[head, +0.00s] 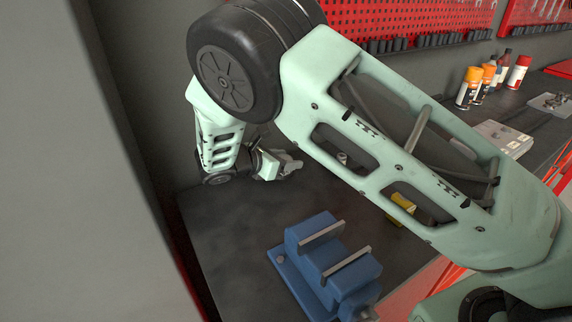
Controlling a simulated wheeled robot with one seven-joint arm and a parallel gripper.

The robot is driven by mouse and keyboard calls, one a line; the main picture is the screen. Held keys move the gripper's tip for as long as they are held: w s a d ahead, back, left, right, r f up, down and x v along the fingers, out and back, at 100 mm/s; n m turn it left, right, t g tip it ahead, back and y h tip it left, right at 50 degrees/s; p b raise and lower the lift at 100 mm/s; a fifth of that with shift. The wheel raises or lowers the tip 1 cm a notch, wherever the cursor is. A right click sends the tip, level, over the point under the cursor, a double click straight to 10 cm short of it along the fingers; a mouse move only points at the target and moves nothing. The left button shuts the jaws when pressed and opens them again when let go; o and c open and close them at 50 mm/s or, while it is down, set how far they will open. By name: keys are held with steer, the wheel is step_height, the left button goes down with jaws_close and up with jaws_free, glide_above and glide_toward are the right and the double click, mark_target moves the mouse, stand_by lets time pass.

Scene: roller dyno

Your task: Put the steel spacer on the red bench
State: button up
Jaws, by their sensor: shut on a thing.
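My gripper (288,164) is in the middle left of the head view, low over the far part of a dark bench top (225,225). Its jaws are shut on a small grey piece at the fingertips, taken to be the steel spacer; it is too small and too covered to make out its shape. I cannot tell whether it touches the bench top. Red bench parts (410,292) show at the lower right, below the dark top's edge. Part of the bench is hidden behind my arm.
A blue vise (318,262) stands at the front of the top. A yellow item (402,206) and a small grey item (342,158) show through my arm's openings. Spray cans (468,86) and bottles stand at the back right. A grey wall panel fills the left.

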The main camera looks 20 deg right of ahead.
steer(key=shift+f, duration=1.15)
steer(key=o, duration=1.2)
steer(key=shift+a, duration=0.1)
steer(key=b+v, duration=0.1)
steer(key=v, duration=0.6)
steer(key=shift+s+a+r, duration=0.1)
steer(key=shift+a, duration=0.05)
